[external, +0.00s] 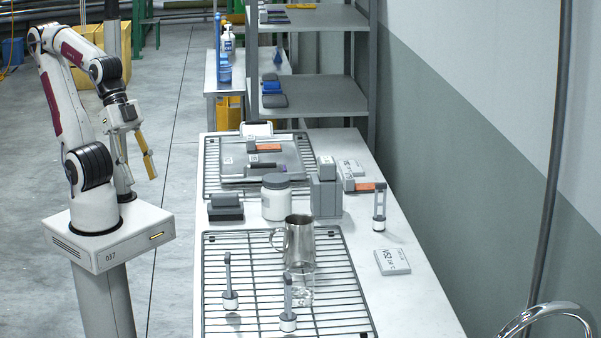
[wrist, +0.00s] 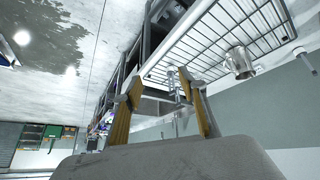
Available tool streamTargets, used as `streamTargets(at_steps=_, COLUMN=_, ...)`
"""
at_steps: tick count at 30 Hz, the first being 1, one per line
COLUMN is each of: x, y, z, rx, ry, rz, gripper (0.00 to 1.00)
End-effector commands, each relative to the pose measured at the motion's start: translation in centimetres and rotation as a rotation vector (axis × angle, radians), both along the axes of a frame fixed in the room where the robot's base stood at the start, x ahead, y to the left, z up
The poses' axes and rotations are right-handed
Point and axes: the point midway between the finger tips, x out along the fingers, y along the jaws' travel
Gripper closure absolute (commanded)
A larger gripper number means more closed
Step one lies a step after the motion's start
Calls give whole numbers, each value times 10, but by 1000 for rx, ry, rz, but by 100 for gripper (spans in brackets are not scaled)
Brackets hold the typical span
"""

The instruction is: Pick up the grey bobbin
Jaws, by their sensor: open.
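No thing is plainly recognisable as the grey bobbin. Candidates in the external view are slim grey uprights on white round bases: a left one (external: 230,280) and a front one (external: 288,305) on the near wire rack (external: 215,262), and another (external: 380,208) at the table's right edge. My gripper (external: 149,165) hangs left of the table, over the floor and clear of all of them. In the wrist view my gripper (wrist: 163,105) has its yellow fingers apart and holds nothing. The near rack and small uprights show tilted beyond them.
A steel mug (external: 299,242) and a clear glass (external: 299,289) stand on the near rack. A white jar (external: 276,200), dark grey blocks (external: 225,208) and grey blocks (external: 326,195) stand behind it. A shelf unit (external: 340,95) rises at the back. Open floor surrounds my gripper.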

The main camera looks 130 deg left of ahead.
Motion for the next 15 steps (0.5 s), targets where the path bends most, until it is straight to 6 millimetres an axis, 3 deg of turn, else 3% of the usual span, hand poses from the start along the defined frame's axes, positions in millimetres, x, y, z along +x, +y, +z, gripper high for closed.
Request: streamTargets(at_steps=15, x=121, y=-69, z=11, rx=-201, ry=-200, rz=24, gripper=58)
